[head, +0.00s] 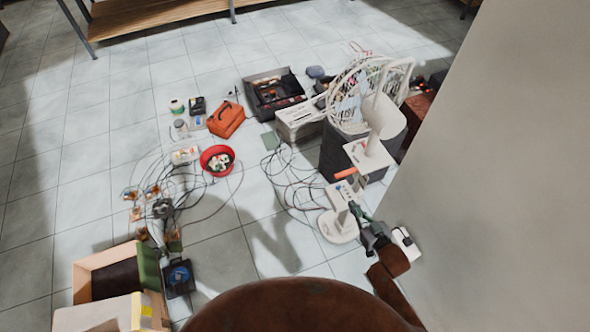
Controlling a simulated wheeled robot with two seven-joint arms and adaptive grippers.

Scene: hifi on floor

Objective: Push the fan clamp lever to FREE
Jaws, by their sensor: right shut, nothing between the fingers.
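A small orange lever-like piece (345,173) sticks out to the left of the plate; I cannot read any FREE marking. Below it is a white stand with a rounded base (339,227). My right gripper (354,208) is shut and empty, its tips close beside this stand and below the orange piece. Whether it touches the stand I cannot tell. My left gripper is not in view.
Loose cables (291,180) lie on the tiles left of the stand. A red bowl (217,160), an orange case (226,119) and a black open case (272,91) are farther left. A cardboard box (88,272) is at lower left. A plain wall (500,180) closes the right side.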

